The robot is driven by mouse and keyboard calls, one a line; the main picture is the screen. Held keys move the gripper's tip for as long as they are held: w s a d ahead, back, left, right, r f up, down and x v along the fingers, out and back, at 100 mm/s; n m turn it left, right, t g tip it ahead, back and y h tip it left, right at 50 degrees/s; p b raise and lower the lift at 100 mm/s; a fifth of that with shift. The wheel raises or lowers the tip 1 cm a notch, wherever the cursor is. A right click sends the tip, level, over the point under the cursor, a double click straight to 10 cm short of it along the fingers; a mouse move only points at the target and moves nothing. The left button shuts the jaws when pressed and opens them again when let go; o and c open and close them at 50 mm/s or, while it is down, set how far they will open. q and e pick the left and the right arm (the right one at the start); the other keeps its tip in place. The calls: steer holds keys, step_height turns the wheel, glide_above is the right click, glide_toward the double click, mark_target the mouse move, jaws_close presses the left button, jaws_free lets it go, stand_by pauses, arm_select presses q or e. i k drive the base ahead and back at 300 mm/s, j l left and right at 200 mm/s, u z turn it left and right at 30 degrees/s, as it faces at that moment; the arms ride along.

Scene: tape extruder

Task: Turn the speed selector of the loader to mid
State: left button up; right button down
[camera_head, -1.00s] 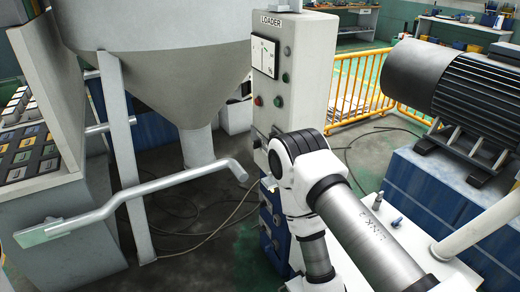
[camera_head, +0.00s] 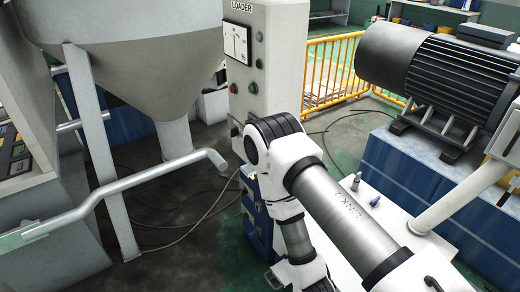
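The loader cabinet (camera_head: 282,60) is a tall light-grey box labelled LOADER. Its front carries a gauge (camera_head: 237,41), small round red and green buttons (camera_head: 252,88) and, lower down, a small dark knob (camera_head: 234,131) that may be a selector. My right arm's white and grey links stand in front of the cabinet's lower part and hide some of it. The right gripper is not visible; it is behind my arm or out of frame. My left gripper is not in view. The speed selector's position cannot be read.
A grey bent pipe handle (camera_head: 130,180) reaches across the left, below a large hopper (camera_head: 140,75). A dark motor (camera_head: 440,80) sits on a blue base at the right. A yellow railing (camera_head: 330,70) stands behind. Cables lie on the floor.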

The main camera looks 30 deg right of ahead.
mark_target(235, 132)
steer(key=z, duration=0.55)
steer(key=i+j+z, duration=0.3)
steer(key=z, duration=0.2)
steer(key=i+j+z, duration=0.3)
steer(key=j+z, duration=0.15)
steer(key=i+j+z, duration=0.15)
steer(key=j+z, duration=0.35)
